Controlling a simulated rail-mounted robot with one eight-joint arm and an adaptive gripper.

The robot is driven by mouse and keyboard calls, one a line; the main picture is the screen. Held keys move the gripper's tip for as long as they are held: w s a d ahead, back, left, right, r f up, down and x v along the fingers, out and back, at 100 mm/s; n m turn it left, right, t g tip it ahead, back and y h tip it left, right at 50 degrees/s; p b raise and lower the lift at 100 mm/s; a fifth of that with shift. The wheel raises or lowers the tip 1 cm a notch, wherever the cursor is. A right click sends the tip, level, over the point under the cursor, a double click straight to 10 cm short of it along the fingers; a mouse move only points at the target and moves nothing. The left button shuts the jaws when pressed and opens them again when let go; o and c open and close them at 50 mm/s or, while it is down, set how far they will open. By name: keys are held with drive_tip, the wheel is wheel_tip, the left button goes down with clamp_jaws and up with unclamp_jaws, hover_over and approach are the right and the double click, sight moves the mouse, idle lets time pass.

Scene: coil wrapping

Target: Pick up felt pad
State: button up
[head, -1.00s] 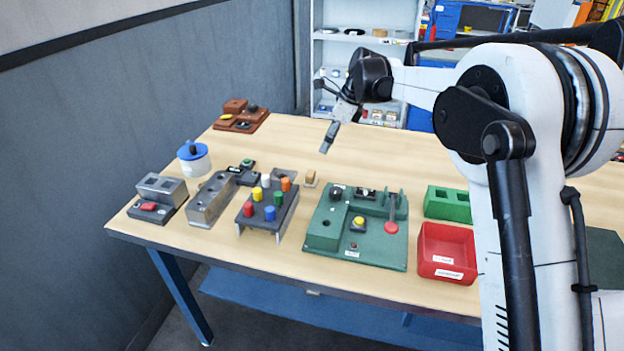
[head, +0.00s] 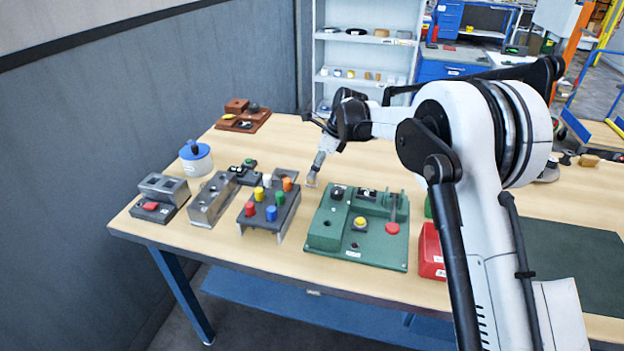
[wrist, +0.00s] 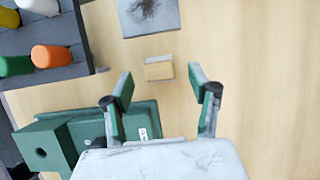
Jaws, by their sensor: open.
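A small tan block with a pale grey edge, which looks like the felt pad (wrist: 159,69), lies on the wooden table in the wrist view. It sits just beyond the gap between my fingertips. In the head view the pad (head: 311,183) is small and partly hidden under my gripper (head: 316,172). My gripper (wrist: 161,84) is open, with its two green-faced fingers spread and nothing between them. It points down and appears to hover above the pad; the exact height is hard to tell.
A grey peg block (head: 264,208) with coloured pegs stands left of the pad. A green fixture (head: 345,248) stands to its right. A flat grey plate with a dark patch (wrist: 152,17) lies close by.

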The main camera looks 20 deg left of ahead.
drive_tip(key=x, duration=0.3)
drive_tip(key=shift+f, duration=0.25)
drive_tip(key=shift+c, duration=0.5)
drive_tip(key=c, duration=1.1)
drive_tip(key=shift+c, duration=0.2)
drive_tip(key=shift+r, duration=0.1)
wheel_tip(320, 180, up, 10)
drive_tip(key=shift+f, duration=0.1)
